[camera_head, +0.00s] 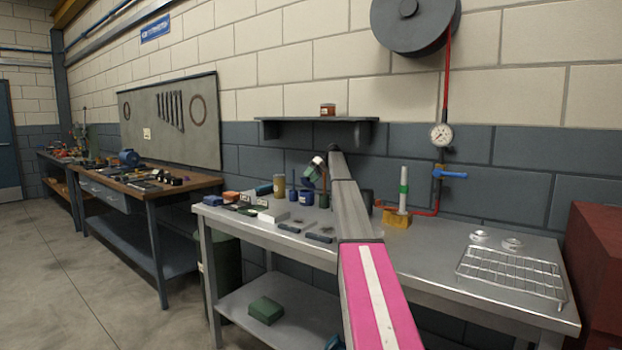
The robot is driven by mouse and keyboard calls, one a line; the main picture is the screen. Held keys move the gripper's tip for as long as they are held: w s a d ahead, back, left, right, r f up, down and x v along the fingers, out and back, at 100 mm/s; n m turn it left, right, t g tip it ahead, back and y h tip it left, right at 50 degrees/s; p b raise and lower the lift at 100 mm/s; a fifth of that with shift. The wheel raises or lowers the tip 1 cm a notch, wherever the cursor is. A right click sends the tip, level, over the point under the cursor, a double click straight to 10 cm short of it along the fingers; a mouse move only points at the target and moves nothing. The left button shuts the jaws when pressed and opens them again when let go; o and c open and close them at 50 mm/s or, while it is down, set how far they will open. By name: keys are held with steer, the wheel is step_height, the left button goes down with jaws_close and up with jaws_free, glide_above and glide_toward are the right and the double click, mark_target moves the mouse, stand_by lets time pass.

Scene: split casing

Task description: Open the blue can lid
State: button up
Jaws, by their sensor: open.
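Small blue cans stand near the back of the metal workbench (450,234). One blue can (306,198) stands upright, and a narrower blue one (324,200) stands to its right. Their lids are too small to make out clearly. My arm reaches up from the bottom of the picture over the bench. What looks like my gripper (313,178), small and dark green with a white part above, hangs at the arm's far end just above the blue cans. It is open, with nothing seen between its jaws. My arm hides part of the bench.
A tan can (279,187), small boxes and dark flat pieces crowd the bench's left part. To the right are a yellow block (396,219), a white-and-green cylinder (403,191), a red hose and a wire rack (510,273). A shelf (317,120) juts from the wall above.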

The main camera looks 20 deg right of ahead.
steer(key=shift+d+r, duration=0.1)
steer(key=v, duration=0.7)
